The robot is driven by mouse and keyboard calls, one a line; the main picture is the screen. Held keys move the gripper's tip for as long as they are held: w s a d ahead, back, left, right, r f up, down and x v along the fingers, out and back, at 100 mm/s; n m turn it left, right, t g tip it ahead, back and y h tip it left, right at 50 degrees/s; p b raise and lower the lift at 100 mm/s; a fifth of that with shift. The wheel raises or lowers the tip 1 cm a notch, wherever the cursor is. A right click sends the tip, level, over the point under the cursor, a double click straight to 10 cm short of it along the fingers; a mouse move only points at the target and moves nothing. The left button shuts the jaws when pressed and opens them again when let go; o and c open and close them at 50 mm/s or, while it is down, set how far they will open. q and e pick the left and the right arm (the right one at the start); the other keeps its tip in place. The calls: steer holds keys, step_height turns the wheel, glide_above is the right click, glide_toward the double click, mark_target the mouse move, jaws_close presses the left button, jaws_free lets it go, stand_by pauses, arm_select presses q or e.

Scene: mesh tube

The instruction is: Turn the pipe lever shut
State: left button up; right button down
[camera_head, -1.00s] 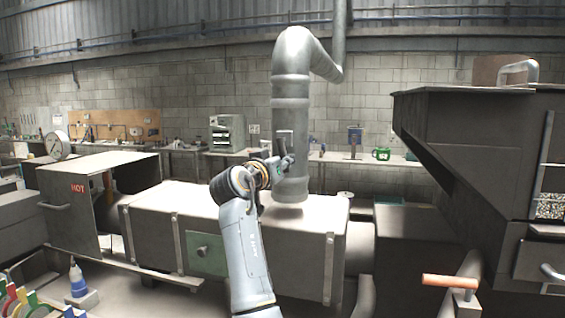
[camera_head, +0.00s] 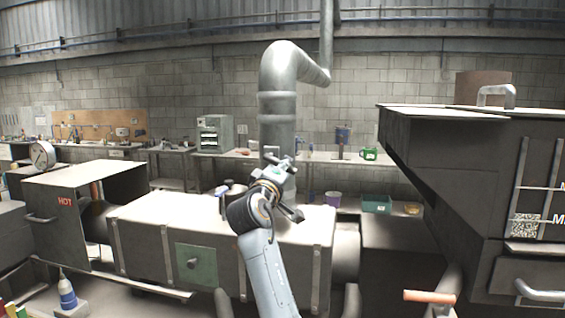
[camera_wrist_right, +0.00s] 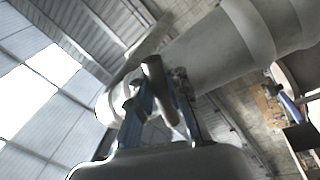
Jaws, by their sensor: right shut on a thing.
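The thick grey vertical pipe (camera_head: 278,121) rises behind the long metal box, and the pipe also fills the top of the right wrist view (camera_wrist_right: 222,52). My right gripper (camera_head: 285,168) is in front of the pipe's lower part. In the right wrist view, its two bluish fingers (camera_wrist_right: 160,104) are shut around a short grey bar, the pipe lever (camera_wrist_right: 154,76), beside the pipe. In the head view the lever is small and mostly lost among the gripper parts, so its exact angle is unclear. My left gripper is not in view.
The long metal box (camera_head: 150,222) lies below my right arm. A dark hopper (camera_head: 455,170) stands at the right, with an orange handle (camera_head: 430,296) low in front. A blue-white bottle (camera_head: 67,292) is at lower left. A workbench (camera_head: 180,150) lines the back wall.

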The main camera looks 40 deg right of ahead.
steer(key=n+p, duration=0.2)
steer(key=r+n+t+p, duration=0.1)
steer(key=n+p, duration=0.1)
steer(key=shift+s+d+r+n+y, duration=0.1)
steer(key=shift+r+n+y, duration=0.1)
steer(key=shift+n+y, duration=0.1)
steer(key=shift+n+p, duration=0.6)
steer(key=shift+n, duration=0.1)
steer(key=c, duration=1.4)
jaws_free()
steer(key=shift+o, duration=0.5)
steer(key=shift+s+r, duration=0.15)
steer(key=shift+r, duration=0.15)
steer(key=v, duration=1.2)
